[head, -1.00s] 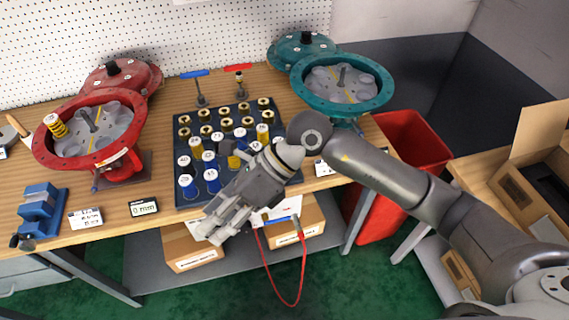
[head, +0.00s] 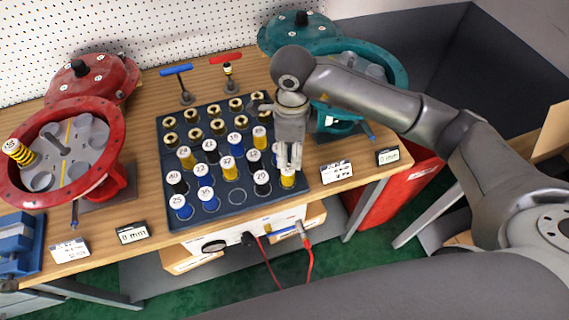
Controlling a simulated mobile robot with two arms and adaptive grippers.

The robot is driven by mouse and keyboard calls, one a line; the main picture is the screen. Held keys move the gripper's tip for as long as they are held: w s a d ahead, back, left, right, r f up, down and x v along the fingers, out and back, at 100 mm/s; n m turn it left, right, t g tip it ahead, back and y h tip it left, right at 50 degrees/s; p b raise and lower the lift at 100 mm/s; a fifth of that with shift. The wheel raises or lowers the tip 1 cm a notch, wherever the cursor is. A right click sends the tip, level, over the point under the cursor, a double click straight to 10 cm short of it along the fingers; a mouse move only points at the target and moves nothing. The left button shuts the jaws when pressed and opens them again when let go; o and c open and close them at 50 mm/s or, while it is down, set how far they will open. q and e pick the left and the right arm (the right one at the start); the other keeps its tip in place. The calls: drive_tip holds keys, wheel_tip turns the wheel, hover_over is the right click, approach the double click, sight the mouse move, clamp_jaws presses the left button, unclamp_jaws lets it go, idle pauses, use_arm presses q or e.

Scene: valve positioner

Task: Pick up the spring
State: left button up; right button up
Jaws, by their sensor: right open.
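My right gripper (head: 291,165) points down at the front right of the dark blue tray (head: 222,214). It is open, and its fingertips are at a yellow spring (head: 288,178) in the tray's right column. I cannot tell whether the fingers touch this spring. The tray holds several upright springs with numbered white tops, such as a blue one (head: 206,200), a black one (head: 262,183) and a yellow one (head: 231,168). Another yellow spring (head: 20,153) stands tilted in the red housing (head: 107,173) at left. My left gripper is not in view.
Brass-coloured pieces (head: 218,126) fill the tray's back rows. One front spot (head: 237,197) is empty. A teal housing (head: 397,70) stands close behind my right arm. Blue (head: 177,70) and red (head: 226,59) T-handled tools stand behind the tray. A red bin (head: 400,190) is at right.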

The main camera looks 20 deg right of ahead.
sight(288, 168)
drive_tip(key=f, duration=0.1)
drive_tip(key=s+f, duration=0.1)
drive_tip(key=f, duration=0.1)
drive_tip(key=shift+f+p, duration=0.1)
drive_tip(key=shift+p, duration=0.2)
drive_tip(key=shift+w+f, duration=0.1)
drive_tip(key=shift+f, duration=0.1)
drive_tip(key=f, duration=0.1)
drive_tip(key=f+p, duration=0.1)
drive_tip(key=f, duration=0.1)
drive_tip(key=f+p, duration=0.1)
drive_tip(key=shift+w+a+f, duration=0.2)
drive_tip(key=shift+w+a, duration=0.05)
drive_tip(key=shift+w, duration=0.05)
drive_tip(key=shift+f, duration=0.4)
drive_tip(key=shift+c, duration=0.3)
drive_tip(key=c, duration=0.8)
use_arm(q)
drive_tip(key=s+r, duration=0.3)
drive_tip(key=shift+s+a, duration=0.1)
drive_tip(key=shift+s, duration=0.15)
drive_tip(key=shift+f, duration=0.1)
use_arm(e)
drive_tip(key=shift+w, duration=0.1)
